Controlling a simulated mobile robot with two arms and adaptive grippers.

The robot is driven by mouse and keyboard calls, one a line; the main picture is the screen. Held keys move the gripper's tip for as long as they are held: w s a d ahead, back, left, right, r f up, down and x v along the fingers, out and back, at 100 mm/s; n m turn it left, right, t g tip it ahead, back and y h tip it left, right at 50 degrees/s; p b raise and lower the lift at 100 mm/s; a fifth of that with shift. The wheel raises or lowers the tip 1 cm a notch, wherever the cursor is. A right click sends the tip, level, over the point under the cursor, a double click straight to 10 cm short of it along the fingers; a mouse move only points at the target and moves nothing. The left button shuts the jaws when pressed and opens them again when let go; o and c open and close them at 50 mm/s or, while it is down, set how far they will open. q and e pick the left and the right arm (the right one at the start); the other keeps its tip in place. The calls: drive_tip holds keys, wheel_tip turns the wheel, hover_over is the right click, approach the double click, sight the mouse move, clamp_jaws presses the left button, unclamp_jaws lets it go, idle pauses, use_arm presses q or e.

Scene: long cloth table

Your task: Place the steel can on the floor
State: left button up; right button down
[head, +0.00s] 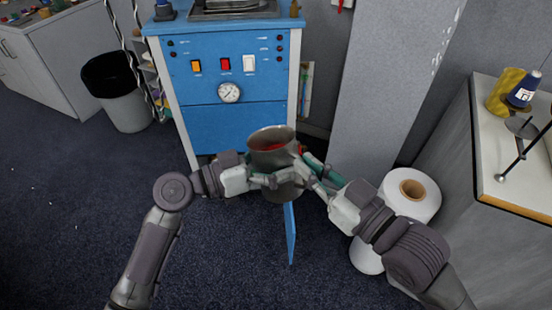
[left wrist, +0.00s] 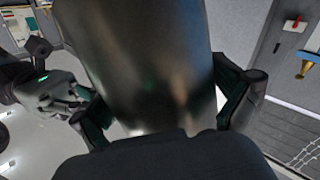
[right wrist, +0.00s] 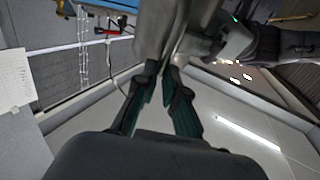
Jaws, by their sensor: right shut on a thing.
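The steel can (head: 272,162) is upright in the air in front of the blue cabinet, with something red showing inside it. My right gripper (head: 312,178) comes in from the right and is shut on the can's near right side; in the right wrist view its fingers (right wrist: 160,98) are close together at the can's wall (right wrist: 153,30). My left gripper (head: 268,181) is at the can's left side. In the left wrist view its fingers (left wrist: 160,108) are spread on either side of the can (left wrist: 140,60); contact is not clear.
A large white roll (head: 408,190) stands at right beside a workbench (head: 510,180). A waste bin (head: 125,100) is at back left. Dark carpet floor (head: 70,200) is open at left.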

use_arm(q)
drive_tip(key=c, duration=0.8)
drive_tip(key=shift+c, duration=0.6)
use_arm(e)
drive_tip(key=c, duration=1.2)
unclamp_jaws()
drive_tip(key=shift+d+f, duration=0.1)
